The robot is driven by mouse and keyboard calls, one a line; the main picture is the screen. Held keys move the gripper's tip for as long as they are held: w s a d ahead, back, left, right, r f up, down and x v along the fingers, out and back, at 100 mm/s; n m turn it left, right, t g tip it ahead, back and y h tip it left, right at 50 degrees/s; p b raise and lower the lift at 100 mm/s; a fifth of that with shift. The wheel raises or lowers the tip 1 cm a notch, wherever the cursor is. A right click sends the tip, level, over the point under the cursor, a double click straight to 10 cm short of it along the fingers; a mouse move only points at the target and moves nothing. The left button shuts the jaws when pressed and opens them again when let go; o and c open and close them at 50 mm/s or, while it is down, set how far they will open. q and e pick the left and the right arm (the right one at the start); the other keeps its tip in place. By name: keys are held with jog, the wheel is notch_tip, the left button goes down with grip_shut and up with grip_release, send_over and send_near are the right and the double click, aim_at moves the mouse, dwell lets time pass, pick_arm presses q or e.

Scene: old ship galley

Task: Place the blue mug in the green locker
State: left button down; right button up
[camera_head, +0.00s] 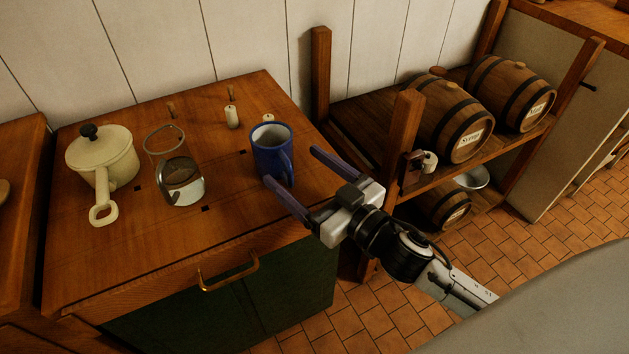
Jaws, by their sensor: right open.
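The blue mug (271,156) stands upright on the wooden top of the green locker (274,311), near its right back part. Its handle faces right and toward the front. The locker's front is dark green with a brass handle (228,275) at its upper edge, and it looks shut. My right gripper (291,182) is open and empty just in front of and to the right of the mug. One finger is near the mug's lower front and the other is to its right. Whether a finger touches the mug I cannot tell. My left gripper is not in view.
A cream saucepan (101,157) and a glass jar (176,178) stand left of the mug. A small candle-like piece (232,117) is behind. A wooden rack with posts (401,145) and barrels (452,118) stands to the right. The front middle of the top is clear.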

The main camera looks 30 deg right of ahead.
jog(key=shift+v, duration=2.1)
